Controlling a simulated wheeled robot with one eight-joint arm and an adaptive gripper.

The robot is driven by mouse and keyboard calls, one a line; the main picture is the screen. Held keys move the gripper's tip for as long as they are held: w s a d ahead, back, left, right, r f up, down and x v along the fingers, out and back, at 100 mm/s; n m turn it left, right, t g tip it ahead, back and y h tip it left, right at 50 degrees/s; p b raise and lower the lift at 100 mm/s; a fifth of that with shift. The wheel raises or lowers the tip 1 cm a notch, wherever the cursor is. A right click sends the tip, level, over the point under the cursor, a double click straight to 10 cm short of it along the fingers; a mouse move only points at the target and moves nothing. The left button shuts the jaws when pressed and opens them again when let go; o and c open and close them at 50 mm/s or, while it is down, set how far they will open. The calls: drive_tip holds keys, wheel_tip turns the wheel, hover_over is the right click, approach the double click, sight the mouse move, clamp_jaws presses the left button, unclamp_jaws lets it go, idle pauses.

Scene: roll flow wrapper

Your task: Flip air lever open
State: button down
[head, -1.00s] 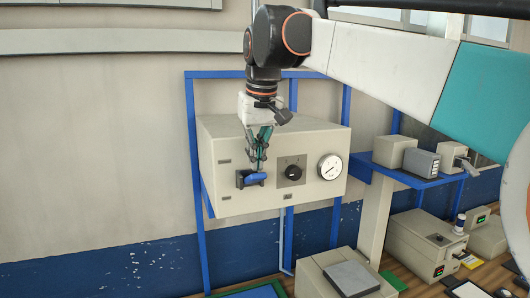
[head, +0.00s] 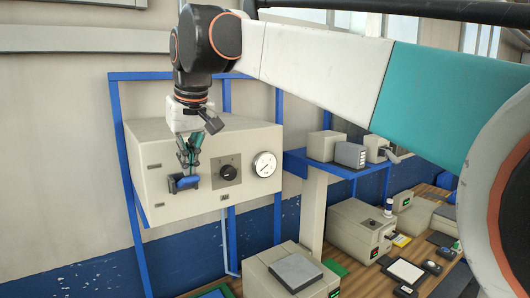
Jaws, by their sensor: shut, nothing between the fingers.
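The air lever (head: 184,183) is a blue handle on the lower left of the front of a beige box (head: 210,205). The handle lies roughly level in the head view. My gripper (head: 189,168) points down in front of the box, with its teal fingers shut and empty. The fingertips are right at or just above the blue handle; I cannot tell if they touch it. The fingers hide part of the lever's mount.
A black knob (head: 228,172) and a round white gauge (head: 264,165) sit to the right of the lever. A blue frame (head: 129,180) holds the box. A blue shelf (head: 345,170) with small boxes stands to the right. A bench with several devices lies below.

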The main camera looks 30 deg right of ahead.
sight(193, 178)
drive_tip(key=shift+s+f, duration=0.1)
drive_tip(key=shift+s, duration=0.1)
drive_tip(key=s+f+t+b, duration=0.1)
drive_tip(key=t+b, duration=0.1)
drive_tip(key=s+f+t+b, duration=0.1)
drive_tip(key=t+b, duration=0.1)
drive_tip(key=shift+s+f+t, duration=0.3)
drive_tip(key=shift+s+t, duration=0.05)
drive_tip(key=shift+t, duration=0.05)
drive_tip(key=f+t+b, duration=0.1)
drive_tip(key=t+b, duration=0.1)
drive_tip(key=s+f+t+b, duration=0.1)
drive_tip(key=f+t, duration=0.1)
drive_tip(key=t, duration=0.1)
drive_tip(key=shift+f+b, duration=0.2)
drive_tip(key=shift+b, duration=0.15)
drive_tip(key=shift+f, duration=0.15)
